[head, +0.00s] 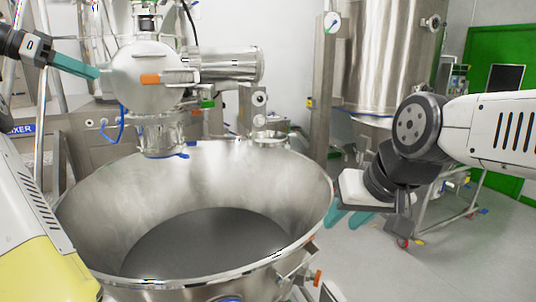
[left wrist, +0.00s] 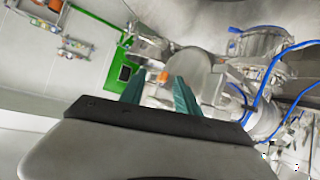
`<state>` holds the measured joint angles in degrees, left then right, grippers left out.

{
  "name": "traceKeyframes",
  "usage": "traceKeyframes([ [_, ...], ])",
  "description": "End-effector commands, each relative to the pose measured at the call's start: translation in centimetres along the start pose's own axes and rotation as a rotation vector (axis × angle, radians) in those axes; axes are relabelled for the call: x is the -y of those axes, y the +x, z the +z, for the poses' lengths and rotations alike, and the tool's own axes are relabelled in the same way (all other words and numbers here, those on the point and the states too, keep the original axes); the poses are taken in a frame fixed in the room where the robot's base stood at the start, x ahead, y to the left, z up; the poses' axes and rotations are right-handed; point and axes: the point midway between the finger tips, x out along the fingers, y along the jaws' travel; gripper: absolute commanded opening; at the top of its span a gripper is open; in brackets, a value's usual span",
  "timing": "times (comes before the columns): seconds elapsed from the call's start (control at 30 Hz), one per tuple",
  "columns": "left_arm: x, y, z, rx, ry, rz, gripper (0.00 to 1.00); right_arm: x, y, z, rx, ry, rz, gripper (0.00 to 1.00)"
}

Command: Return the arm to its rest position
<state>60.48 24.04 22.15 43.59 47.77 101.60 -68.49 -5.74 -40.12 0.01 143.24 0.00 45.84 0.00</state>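My left gripper (head: 97,72) reaches in from the left at the top of the head view, its teal fingers pointing right towards the round steel cover (head: 140,62) of the mill. Its fingertips appear beside the cover's left edge; I cannot tell if they touch it. In the left wrist view the two teal fingers (left wrist: 158,82) stand apart with nothing between them. My right gripper (head: 348,216) hangs at the right of the bowl's rim, pointing down. Its two teal fingers look apart and empty, partly hidden by its pale palm.
A large open steel bowl (head: 88,215) with dark contents fills the front. An orange-tipped handle (head: 151,79) crosses the cover. A steel column (head: 322,90) and tall vessel (head: 385,50) stand behind. A wheeled cart (head: 440,222) is at right, with clear floor around it.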

Motion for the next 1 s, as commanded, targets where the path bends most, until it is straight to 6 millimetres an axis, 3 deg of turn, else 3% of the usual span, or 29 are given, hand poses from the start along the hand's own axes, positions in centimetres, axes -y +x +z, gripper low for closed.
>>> traceKeyframes([
  [0.27,-4.5,7.5,-1.5,0.143,-0.152,-0.011,0.38,0.0,0.0,0.0,0.000,0.000,0.000,0.36],
  [0.47,-11.4,14.0,-0.4,0.300,-0.295,-0.088,0.38,0.0,0.0,0.0,0.000,0.000,0.000,0.36],
  [0.6,-17.9,17.1,3.2,0.404,-0.388,-0.198,0.38,0.0,0.0,0.0,0.000,0.000,0.000,0.36],
  [0.8,-26.1,18.6,11.1,0.465,-0.456,-0.356,0.38,0.0,0.0,0.0,0.000,0.000,0.000,0.36],
  [1.0,-31.3,18.9,19.4,0.441,-0.475,-0.445,0.38,0.0,0.0,0.0,0.000,0.000,0.000,0.36],
])
